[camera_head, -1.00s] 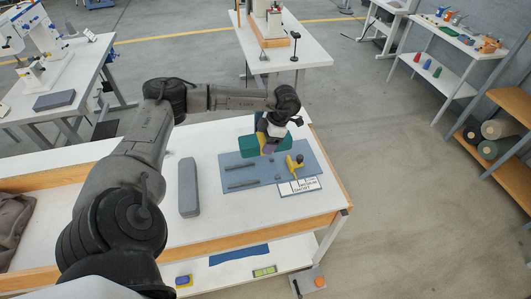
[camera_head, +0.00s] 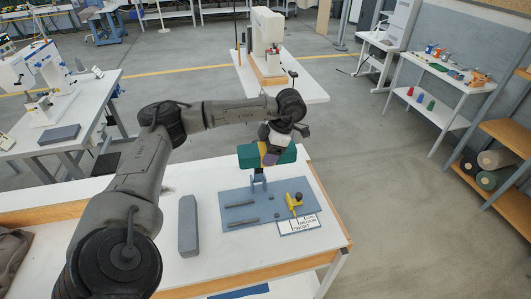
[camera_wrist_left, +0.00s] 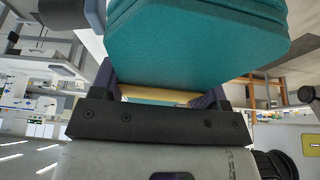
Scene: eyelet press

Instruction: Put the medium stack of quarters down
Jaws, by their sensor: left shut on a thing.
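The medium stack of quarters is a teal stack of flat pieces (camera_head: 284,154), held in the air above the far edge of the blue-grey mat (camera_head: 235,200). My left gripper (camera_head: 268,158) is shut on it, coming down from above in the head view. A small blue forked piece (camera_head: 258,183) stands on the mat below the stack. My right gripper is not in view.
On the mat are two dark bars (camera_head: 240,204), a yellow tool (camera_head: 294,203) and small grey pieces. A white label card (camera_head: 299,224) lies at its front right corner. A long grey block (camera_head: 188,226) lies left of the mat. The white tabletop between them is clear.

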